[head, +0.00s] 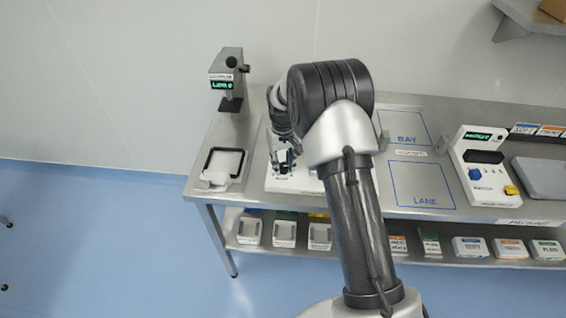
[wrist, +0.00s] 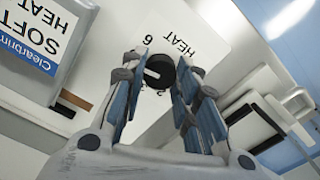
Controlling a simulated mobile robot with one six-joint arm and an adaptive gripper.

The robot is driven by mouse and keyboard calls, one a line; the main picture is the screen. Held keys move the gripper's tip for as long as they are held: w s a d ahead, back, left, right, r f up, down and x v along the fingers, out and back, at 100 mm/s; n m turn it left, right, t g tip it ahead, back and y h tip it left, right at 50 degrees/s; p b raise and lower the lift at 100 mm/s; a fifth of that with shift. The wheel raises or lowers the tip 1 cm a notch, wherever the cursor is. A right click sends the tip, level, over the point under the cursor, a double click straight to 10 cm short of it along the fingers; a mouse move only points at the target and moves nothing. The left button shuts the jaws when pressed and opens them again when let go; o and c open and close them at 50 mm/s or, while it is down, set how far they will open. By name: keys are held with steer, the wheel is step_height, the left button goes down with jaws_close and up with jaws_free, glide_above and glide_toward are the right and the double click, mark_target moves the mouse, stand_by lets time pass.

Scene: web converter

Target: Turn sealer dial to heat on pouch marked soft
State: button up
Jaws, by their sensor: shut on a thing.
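The sealer dial (wrist: 158,73) is a round black knob on a white panel printed HEAT (wrist: 180,43). A 6 shows beside the knob, and smaller digits near it are partly hidden by my fingers. My gripper (wrist: 160,66) is shut on the knob, one finger pad on each side. In the head view my gripper (head: 284,165) is low over the white sealer (head: 280,184), which my arm largely covers. The pouch (wrist: 88,22) lies at upper left in the wrist view. Its label reads SOFT and HEAT; any heat figure is cut off by the frame.
A grey device with a green display (head: 227,75) stands at the back left. A black-rimmed tray (head: 223,165) lies left of the sealer. Blue BAY and LANE outlines (head: 422,185) mark clear steel, with a white control box (head: 484,170) to their right. Bins fill the lower shelf.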

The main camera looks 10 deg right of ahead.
mark_target(283, 166)
steer(key=o, duration=1.1)
steer(key=shift+r, duration=6)
